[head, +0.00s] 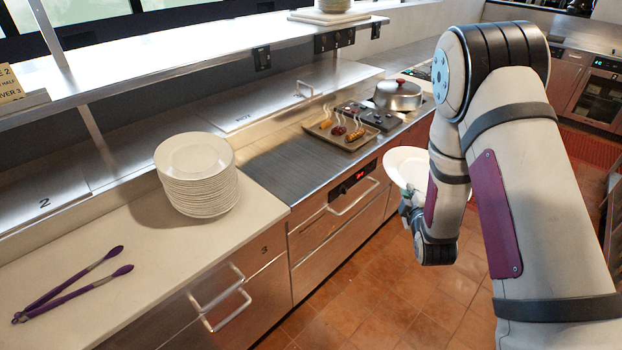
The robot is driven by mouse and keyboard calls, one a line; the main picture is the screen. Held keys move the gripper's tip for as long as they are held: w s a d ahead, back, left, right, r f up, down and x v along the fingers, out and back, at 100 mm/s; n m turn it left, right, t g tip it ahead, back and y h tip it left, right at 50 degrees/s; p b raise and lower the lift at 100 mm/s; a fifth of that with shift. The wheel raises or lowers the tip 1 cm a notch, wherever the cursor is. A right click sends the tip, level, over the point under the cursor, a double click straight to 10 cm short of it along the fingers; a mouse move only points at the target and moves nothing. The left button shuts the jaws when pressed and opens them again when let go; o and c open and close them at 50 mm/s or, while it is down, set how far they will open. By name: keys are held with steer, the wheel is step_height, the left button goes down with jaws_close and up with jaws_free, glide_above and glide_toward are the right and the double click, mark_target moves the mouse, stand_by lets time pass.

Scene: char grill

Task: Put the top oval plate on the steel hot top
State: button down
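A white plate (402,165) is held out in front of the counter, above the floor, tilted. My gripper (407,198) is at its lower edge and appears shut on it; my own arm hides part of the plate and of the fingers. A stack of white oval plates (197,190) stands on the pale counter at left. The steel hot top (285,165) is the flat grey surface right of the stack, and its near left part is bare. The held plate is apart from it, to the right.
A tray with food (341,146) sits toward the hot top's right end, near a black burner (372,117) and a lidded steel pot (398,95). Purple tongs (75,285) lie on the pale counter (130,245). A steel shelf (200,50) overhangs the back.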

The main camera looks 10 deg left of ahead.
steer(key=w+a+f+n+y+b, duration=0.3)
steer(key=a+f+y+b, duration=0.1)
steer(key=a+f+b, duration=0.5)
steer(key=s+a+n+g+y+b, duration=0.3)
steer(key=a+n+y+b, duration=0.1)
steer(key=a, duration=0.5)
steer(key=s+a+n+g+y+b, duration=0.2)
steer(key=s+a+n+y+b, duration=0.15)
steer(key=a, duration=0.55)
steer(key=shift+g+y, duration=0.3)
steer(key=shift+y, duration=0.05)
steer(key=shift+w+d+f+b, duration=0.45)
steer(key=shift+w+f, duration=0.25)
steer(key=shift+w, duration=2.05)
steer(key=shift+w+d+f+b, duration=0.3)
steer(key=shift+w+d+f, duration=0.25)
steer(key=shift+w, duration=2.2)
steer(key=shift+w+d+f+b, duration=0.4)
steer(key=shift+w+f, duration=0.4)
steer(key=shift+w, duration=1.95)
steer(key=shift+a+f, duration=0.1)
